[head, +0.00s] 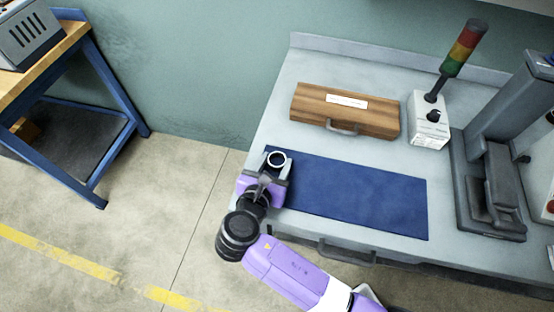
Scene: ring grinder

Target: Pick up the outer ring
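The outer ring (269,158) is a small pale metal ring with a dark opening, at the left end of the blue mat (350,196). My gripper (277,162) reaches in from the front left, at the ring. Its two fingers are apart, one on each side of the ring. I cannot tell whether the fingers touch the ring. I also cannot tell whether the ring rests on the mat or is lifted.
The mat is otherwise clear. A wooden box (306,103) with a handle lies behind it on the grey bench (330,64). A signal-light box (430,130) and a dark grey press-like machine (497,180) stand right. A blue-framed table (118,100) is far left.

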